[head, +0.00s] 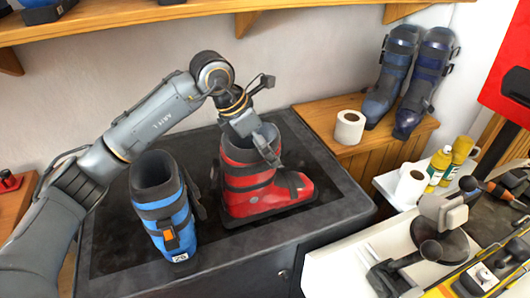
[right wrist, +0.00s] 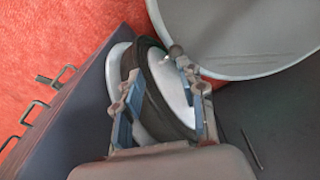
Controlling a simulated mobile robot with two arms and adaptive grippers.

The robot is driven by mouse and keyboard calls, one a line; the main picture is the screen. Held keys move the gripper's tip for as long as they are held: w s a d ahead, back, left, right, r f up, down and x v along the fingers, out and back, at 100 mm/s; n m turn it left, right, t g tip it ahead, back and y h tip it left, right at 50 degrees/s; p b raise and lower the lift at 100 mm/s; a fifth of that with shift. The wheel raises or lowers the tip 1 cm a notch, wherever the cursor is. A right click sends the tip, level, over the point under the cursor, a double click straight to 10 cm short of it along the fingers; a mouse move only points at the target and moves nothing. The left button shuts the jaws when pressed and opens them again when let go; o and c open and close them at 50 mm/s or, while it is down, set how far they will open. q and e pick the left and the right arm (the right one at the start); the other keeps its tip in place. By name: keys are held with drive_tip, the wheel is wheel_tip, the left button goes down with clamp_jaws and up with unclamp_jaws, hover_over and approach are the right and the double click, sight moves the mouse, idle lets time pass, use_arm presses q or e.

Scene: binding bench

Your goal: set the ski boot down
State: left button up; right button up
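A red ski boot (head: 250,185) with black straps and a dark sole is upright over the dark bench mat, toe to the right. I cannot tell whether its sole touches the mat. My left gripper (head: 268,148) reaches down from above and is shut on the front edge of the boot's cuff; part of a finger is hidden in the cuff. My right gripper is not seen in the head view. In the right wrist view it (right wrist: 162,112) has its fingers apart, with a black-rimmed white round thing behind them and nothing clearly held.
A blue ski boot (head: 165,215) stands on the bench mat (head: 112,256), left of the red one. Dark blue boots (head: 390,85) and a white roll (head: 349,127) stand on a wooden ledge. Bottles (head: 440,164) and tools crowd the right. Bare mat lies in front of the red boot.

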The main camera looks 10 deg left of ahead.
use_arm(q)
drive_tip(key=shift+f+p, duration=0.55)
drive_tip(key=shift+f, duration=0.65)
drive_tip(key=o, duration=1.2)
drive_tip(key=shift+s+f, duration=0.1)
drive_tip(key=shift+f, duration=0.1)
drive_tip(key=shift+r, duration=0.15)
